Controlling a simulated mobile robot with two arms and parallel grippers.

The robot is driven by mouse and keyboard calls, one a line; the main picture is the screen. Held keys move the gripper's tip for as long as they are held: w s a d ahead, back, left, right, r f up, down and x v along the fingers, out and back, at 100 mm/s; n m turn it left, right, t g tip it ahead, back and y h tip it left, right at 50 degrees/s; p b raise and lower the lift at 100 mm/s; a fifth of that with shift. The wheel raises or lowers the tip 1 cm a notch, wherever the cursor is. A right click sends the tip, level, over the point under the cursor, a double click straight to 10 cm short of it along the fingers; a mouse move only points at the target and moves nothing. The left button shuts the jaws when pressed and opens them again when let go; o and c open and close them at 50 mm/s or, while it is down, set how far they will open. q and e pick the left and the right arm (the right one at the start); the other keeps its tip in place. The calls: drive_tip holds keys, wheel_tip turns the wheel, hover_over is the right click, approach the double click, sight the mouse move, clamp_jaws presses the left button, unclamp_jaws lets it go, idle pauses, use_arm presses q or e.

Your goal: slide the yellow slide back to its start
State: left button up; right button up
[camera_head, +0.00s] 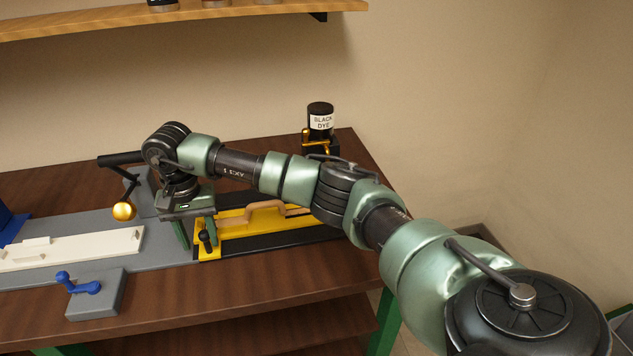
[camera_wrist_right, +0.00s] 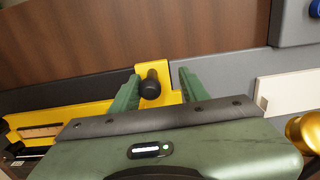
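The yellow slide (camera_head: 235,229) sits on a black track (camera_head: 282,240) at the middle of the bench. Its near-left end carries an upright black knob (camera_head: 205,238), which also shows in the right wrist view (camera_wrist_right: 151,84). My right gripper (camera_head: 194,238) is over this end, fingers pointing down. In the right wrist view its two green fingers (camera_wrist_right: 157,84) are apart, with the knob between them, close to the left finger; a gap shows to the right finger. I cannot tell whether the left finger touches it. My left gripper is not in view.
A tan curved piece (camera_head: 262,212) lies on the slide. Left are a grey base with a white bar (camera_head: 75,250), a blue lever (camera_head: 78,285) on a grey block, and a brass ball (camera_head: 123,210). A black dye bottle (camera_head: 320,120) stands behind my right arm.

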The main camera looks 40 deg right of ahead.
drive_tip(key=shift+d+r+p, duration=0.15)
drive_tip(key=shift+r+p, duration=1.45)
drive_tip(key=shift+r, duration=1.4)
drive_tip(key=shift+s+f, duration=0.1)
